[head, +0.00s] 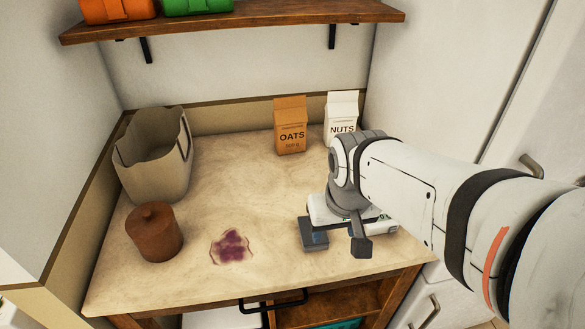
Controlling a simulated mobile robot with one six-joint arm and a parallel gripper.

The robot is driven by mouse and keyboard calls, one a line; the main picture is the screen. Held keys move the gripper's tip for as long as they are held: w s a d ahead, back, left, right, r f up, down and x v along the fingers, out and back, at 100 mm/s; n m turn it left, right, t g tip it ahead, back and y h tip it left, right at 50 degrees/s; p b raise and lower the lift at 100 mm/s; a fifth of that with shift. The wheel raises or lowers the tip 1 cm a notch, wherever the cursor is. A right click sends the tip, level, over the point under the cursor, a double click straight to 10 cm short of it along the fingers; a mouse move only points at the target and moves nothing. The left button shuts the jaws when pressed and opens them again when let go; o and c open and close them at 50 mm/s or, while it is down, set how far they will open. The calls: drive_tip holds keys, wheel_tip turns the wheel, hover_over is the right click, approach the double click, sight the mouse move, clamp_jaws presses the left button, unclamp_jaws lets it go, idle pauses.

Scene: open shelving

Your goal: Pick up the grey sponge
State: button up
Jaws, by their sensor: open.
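My gripper (337,246) is at the right front of the pale countertop (215,170), pointing down. Its two dark grey fingers are apart. I cannot make out a grey sponge for certain. My gripper and arm hide part of the counter at the right, and what lies beneath or behind them does not show. I cannot tell whether the fingertips touch the counter.
A brown lidded jar (153,234) and a beige bag (153,165) stand at the left. A purple stain (232,247) marks the front middle. An oats carton (290,127) and a nuts carton (342,112) stand at the back. A wooden shelf (270,22) hangs above.

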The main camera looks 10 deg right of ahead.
drive_tip(key=o, duration=0.5)
drive_tip(key=shift+g, duration=0.7)
drive_tip(key=w, duration=0.2)
drive_tip(key=w+f+p, duration=0.1)
drive_tip(key=w, duration=0.1)
drive_tip(key=w+f+p, duration=0.1)
drive_tip(key=w, duration=0.1)
drive_tip(key=shift+w+a, duration=0.15)
drive_tip(key=shift+a, duration=0.25)
drive_tip(key=shift+o, duration=0.9)
drive_tip(key=shift+g, duration=0.6)
drive_tip(key=w+f, duration=0.2)
drive_tip(key=w+f+p, duration=0.1)
drive_tip(key=w, duration=0.1)
drive_tip(key=w+f+p, duration=0.1)
drive_tip(key=f, duration=0.1)
drive_tip(key=shift+w+a+f, duration=0.3)
drive_tip(key=shift+w, duration=0.1)
drive_tip(key=shift+d+f+p, duration=0.25)
drive_tip(key=shift+f+p, duration=0.1)
drive_tip(key=shift+f, duration=1.7)
drive_tip(key=shift+d+f+p, duration=0.2)
drive_tip(key=shift+f+p, duration=0.1)
drive_tip(key=shift+f, duration=1.7)
